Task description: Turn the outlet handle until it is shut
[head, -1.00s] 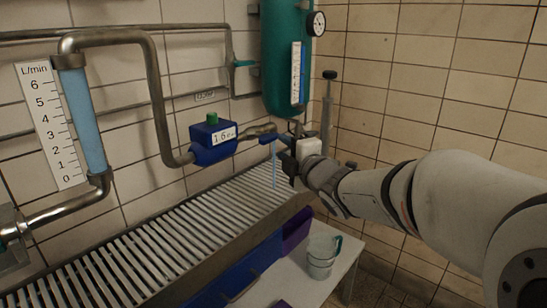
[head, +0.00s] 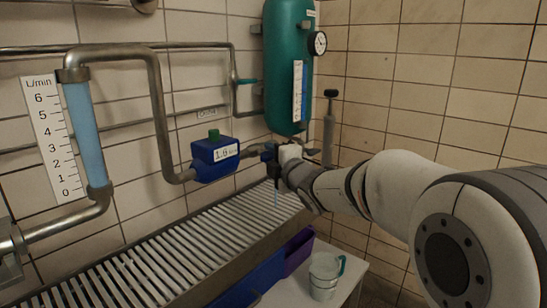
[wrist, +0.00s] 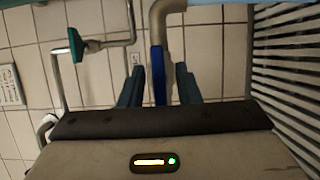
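The outlet handle shows in the wrist view as a narrow blue bar (wrist: 158,75) at the end of a metal pipe. My gripper (wrist: 159,88) is open, with one finger on each side of the bar and a gap showing on both sides. In the head view my gripper (head: 272,165) is at the outlet end of the pipe and largely hides the handle (head: 267,152). A thin stream of water (head: 277,198) falls below the outlet toward the slatted grate.
The slatted grate (head: 178,248) runs below the pipes. A green tank (head: 286,75) with a gauge (head: 319,43) stands behind the outlet. A teal-handled valve (head: 246,81) is on the wall pipe.

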